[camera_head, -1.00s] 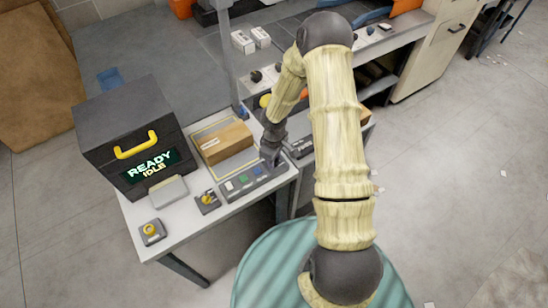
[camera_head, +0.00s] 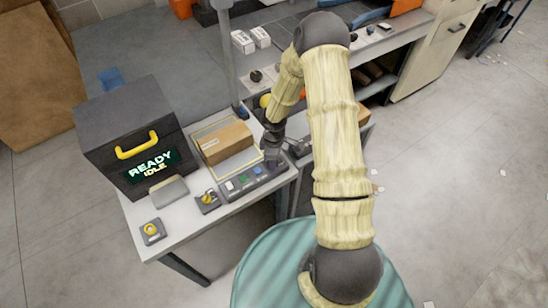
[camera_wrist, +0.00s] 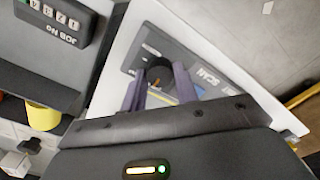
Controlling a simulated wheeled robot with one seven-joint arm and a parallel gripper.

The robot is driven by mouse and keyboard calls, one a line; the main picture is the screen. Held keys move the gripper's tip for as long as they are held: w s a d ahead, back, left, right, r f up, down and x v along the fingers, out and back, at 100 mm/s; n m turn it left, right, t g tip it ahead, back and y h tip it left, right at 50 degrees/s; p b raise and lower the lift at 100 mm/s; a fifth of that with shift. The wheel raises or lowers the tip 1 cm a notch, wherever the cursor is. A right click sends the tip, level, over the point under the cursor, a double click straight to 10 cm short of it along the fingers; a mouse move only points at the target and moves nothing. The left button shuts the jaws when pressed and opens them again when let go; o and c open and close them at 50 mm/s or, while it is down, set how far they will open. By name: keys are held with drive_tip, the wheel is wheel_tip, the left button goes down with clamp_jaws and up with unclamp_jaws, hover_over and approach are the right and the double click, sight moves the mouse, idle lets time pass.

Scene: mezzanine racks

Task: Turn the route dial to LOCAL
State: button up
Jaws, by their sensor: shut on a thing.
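The route dial is a dark round knob (camera_wrist: 158,72) with a small orange mark, on a grey panel with SCAN lettering in the wrist view. My gripper (camera_wrist: 159,84) is shut on it, one finger on each side. The setting that the dial points at cannot be read. In the head view, my gripper (camera_head: 271,160) reaches down to the right end of the grey control strip (camera_head: 236,193) and hides the dial. White, green and blue buttons sit on the strip to its left.
A cardboard box (camera_head: 222,143) lies just behind the strip. A dark machine (camera_head: 130,125) reading READY IDLE stands to the left. A yellow-knobbed unit (camera_head: 208,201) and a yellow button box (camera_head: 152,231) are near the front edge. A grey post (camera_head: 230,60) rises behind.

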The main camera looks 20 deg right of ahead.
drive_tip(key=o, duration=1)
wheel_tip(320, 180, up, 17)
drive_tip(key=shift+r+b, duration=0.2)
drive_tip(key=shift+b, duration=0.5)
drive_tip(key=s+r+m+t, duration=0.1)
drive_tip(key=s+r+m, duration=0.1)
drive_tip(key=s+m, duration=0.2)
drive_tip(key=s+r+m, duration=0.3)
drive_tip(key=s+m, duration=0.1)
drive_tip(key=s, duration=0.1)
drive_tip(key=s+r+m+t+b, duration=0.1)
drive_tip(key=s+r+m, duration=0.1)
drive_tip(key=s+m, duration=0.2)
drive_tip(key=shift+s+d+r+m+t, duration=0.15)
drive_tip(key=shift+s+m+t, duration=0.2)
drive_tip(key=shift+s, duration=0.45)
